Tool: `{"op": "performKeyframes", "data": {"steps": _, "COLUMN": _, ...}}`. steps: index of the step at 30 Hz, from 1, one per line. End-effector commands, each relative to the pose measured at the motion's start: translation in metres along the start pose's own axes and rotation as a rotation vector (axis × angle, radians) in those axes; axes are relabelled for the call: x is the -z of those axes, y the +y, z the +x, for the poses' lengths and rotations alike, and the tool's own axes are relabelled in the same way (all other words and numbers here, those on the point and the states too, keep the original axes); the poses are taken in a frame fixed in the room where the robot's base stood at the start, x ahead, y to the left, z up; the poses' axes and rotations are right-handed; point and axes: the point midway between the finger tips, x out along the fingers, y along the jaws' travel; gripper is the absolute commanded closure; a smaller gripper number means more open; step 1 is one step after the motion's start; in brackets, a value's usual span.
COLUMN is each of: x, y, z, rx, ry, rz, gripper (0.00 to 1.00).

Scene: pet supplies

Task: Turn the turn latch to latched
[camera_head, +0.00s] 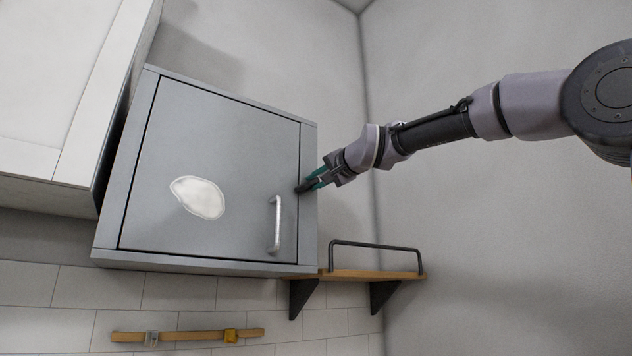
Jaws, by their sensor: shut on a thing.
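A grey wall cabinet (135,190) hangs in the middle left, its door (220,130) flush in the frame. The door has a vertical silver handle (275,225) and a pale oval patch (198,197). A small dark piece, apparently the turn latch (303,188), sits at the door's right edge, above and right of the handle. My gripper (311,183) reaches in from the right and is shut on this latch. The fingers cover part of it, so I cannot tell its angle.
A small wooden shelf (370,275) with a dark rail and brackets is below right of the cabinet. A wooden strip (190,335) with hooks is on the tiled wall below. A white cabinet (60,90) is at the left. Space right of the cabinet is open apart from my arm.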

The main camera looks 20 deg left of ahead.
Motion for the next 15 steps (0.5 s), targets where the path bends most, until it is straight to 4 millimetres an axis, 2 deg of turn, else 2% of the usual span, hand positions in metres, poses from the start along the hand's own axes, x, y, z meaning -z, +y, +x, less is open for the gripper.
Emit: {"op": "performKeyframes", "data": {"steps": 15, "x": 0.0002, "y": 0.0017, "z": 0.0, "rx": -0.001, "ry": 0.001, "rz": 0.432, "gripper": 1.0}}
